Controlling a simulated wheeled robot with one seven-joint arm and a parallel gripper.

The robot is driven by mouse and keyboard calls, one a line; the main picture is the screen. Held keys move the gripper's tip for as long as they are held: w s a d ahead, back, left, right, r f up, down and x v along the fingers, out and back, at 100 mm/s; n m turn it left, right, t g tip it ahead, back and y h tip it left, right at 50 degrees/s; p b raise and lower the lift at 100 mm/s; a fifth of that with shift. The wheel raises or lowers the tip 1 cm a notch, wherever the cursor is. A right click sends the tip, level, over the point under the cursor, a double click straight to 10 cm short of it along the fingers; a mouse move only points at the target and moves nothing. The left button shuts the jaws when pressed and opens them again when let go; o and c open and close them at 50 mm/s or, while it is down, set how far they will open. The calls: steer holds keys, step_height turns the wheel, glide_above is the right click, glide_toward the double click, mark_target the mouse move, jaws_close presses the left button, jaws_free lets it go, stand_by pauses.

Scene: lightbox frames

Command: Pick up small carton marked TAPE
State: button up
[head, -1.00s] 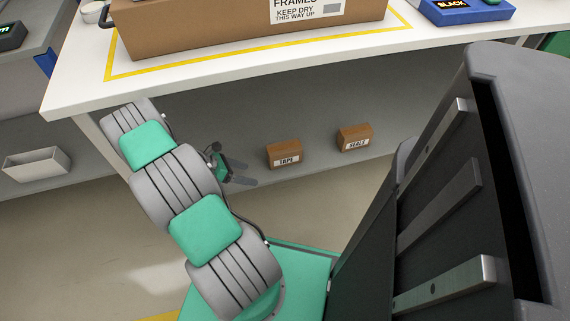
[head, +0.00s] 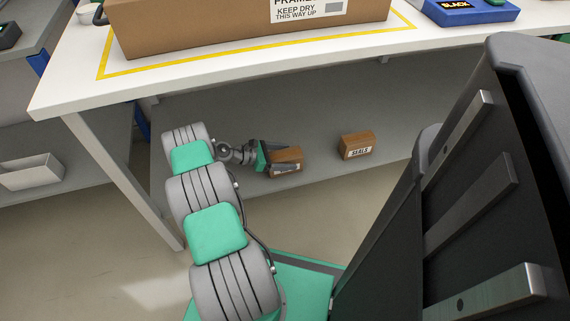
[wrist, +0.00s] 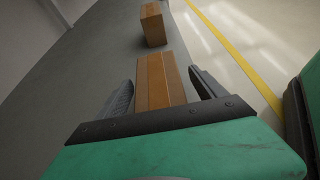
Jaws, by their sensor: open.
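The small brown carton marked TAPE (head: 289,157) stands on the grey lower shelf under the white table, its label now partly hidden by my gripper. My gripper (head: 284,160) is open, with its fingers reaching along the sides of this carton in the head view. In the wrist view the carton (wrist: 158,80) lies between the two open fingers (wrist: 161,90), with a gap showing at each side near the fingertips. Its near end is hidden by the gripper body.
A second small carton marked SEALS (head: 357,145) stands to the right on the same shelf (head: 225,110), and beyond the first in the wrist view (wrist: 153,24). The white tabletop (head: 75,85) overhangs the shelf and carries a large carton (head: 190,30).

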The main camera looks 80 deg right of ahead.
jaws_close()
stand_by(0.8)
